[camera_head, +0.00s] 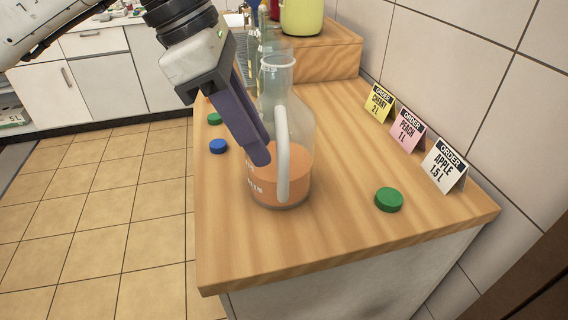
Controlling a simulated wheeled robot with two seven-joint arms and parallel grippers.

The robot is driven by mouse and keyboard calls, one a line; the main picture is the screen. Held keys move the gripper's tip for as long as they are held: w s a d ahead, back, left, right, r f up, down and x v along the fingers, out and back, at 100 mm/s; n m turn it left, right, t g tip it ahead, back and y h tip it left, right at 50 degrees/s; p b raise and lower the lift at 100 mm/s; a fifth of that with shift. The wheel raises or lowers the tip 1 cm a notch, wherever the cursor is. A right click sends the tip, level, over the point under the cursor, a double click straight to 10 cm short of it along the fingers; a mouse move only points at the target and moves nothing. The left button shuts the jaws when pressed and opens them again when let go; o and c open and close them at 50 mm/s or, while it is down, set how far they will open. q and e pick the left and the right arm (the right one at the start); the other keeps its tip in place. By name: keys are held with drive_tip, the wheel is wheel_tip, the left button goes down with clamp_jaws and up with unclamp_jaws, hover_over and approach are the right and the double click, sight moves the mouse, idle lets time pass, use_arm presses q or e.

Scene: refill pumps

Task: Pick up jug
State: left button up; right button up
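The clear jug (304,152) stands upright on the wooden counter, with orange liquid in its lower part and a pale handle facing me. My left gripper (258,158) comes in from the upper left, its dark fingers pointing down in front of the jug's left side, close to the handle. The fingers overlap in this view, so I cannot tell how far apart they are or whether they touch the jug. My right gripper is not in view.
On the counter (345,235) lie a green cap (389,199), a blue cap (218,146) and another green cap (214,118). Order cards for cherry (379,103), peach (407,133) and apple (444,166) stand along the wall. A wooden step (335,58) bears a yellow-green container (301,16).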

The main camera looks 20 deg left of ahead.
sight(283, 173)
use_arm(q)
drive_tip(key=x, duration=0.4)
drive_tip(key=d+x, duration=0.1)
drive_tip(key=x, duration=0.2)
drive_tip(key=shift+s+d+f+p, duration=0.15)
drive_tip(key=shift+s+d+p, duration=0.05)
drive_tip(key=shift+p, duration=0.2)
clamp_jaws()
idle(1.0)
drive_tip(key=shift+w+r, duration=0.1)
drive_tip(key=shift+r, duration=0.15)
